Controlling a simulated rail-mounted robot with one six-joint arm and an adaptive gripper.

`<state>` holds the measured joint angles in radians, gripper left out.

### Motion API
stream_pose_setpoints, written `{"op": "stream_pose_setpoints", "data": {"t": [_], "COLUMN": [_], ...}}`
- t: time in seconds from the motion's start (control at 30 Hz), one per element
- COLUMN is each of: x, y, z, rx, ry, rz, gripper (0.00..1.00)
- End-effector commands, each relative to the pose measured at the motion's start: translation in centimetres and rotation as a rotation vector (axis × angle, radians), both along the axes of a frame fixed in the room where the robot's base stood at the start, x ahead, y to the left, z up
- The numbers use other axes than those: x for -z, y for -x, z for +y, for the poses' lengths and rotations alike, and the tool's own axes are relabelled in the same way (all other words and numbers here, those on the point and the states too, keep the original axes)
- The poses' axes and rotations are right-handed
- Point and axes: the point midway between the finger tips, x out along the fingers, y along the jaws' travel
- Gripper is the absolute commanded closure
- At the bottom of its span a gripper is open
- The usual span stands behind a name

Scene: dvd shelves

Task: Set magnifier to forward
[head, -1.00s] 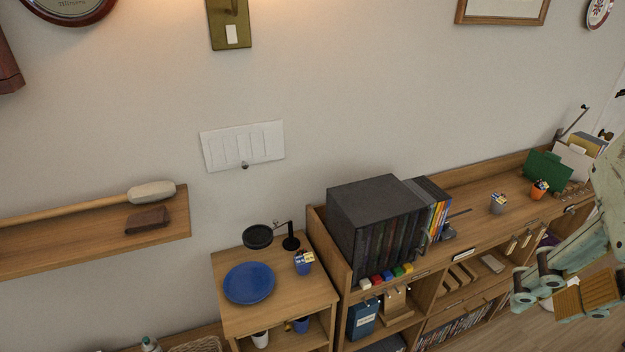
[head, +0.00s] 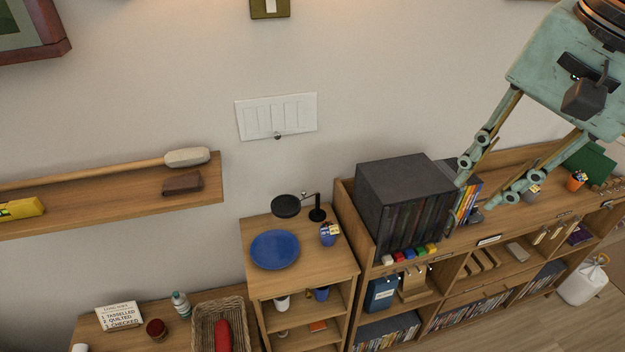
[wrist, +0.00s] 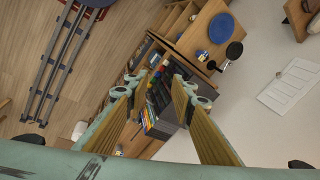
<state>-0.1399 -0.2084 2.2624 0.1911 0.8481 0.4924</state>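The magnifier (head: 286,206) has a round black lens on a thin jointed arm from a black stand (head: 317,214). It stands at the back of a small wooden cabinet top (head: 262,226). In the head view the lens lies to the left of the stand, above the far edge of a blue plate (head: 275,250). In the wrist view the lens (wrist: 234,50) shows at upper right, beyond the fingers. My gripper (head: 488,180) is open and empty, over the bookcase to the right, well apart from the magnifier. It also shows in the wrist view (wrist: 162,88).
A blue cup with blocks (head: 328,236) stands close beside the magnifier's stand. A large dark box row (head: 405,205) rises on the bookcase between my gripper and the cabinet. Space above the cabinet is clear.

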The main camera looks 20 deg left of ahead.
Motion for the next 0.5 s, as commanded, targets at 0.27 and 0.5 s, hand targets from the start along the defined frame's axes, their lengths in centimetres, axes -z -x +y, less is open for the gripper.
{"op": "stream_pose_setpoints", "data": {"t": [0.27,0.5], "x": [0.6,1.5], "y": [-4.1,-7.4], "z": [3.3,6.3], "rx": [0.101,0.191], "ry": [-0.059,-0.103], "rz": [0.056,0.105], "gripper": [0.77,0.77]}}
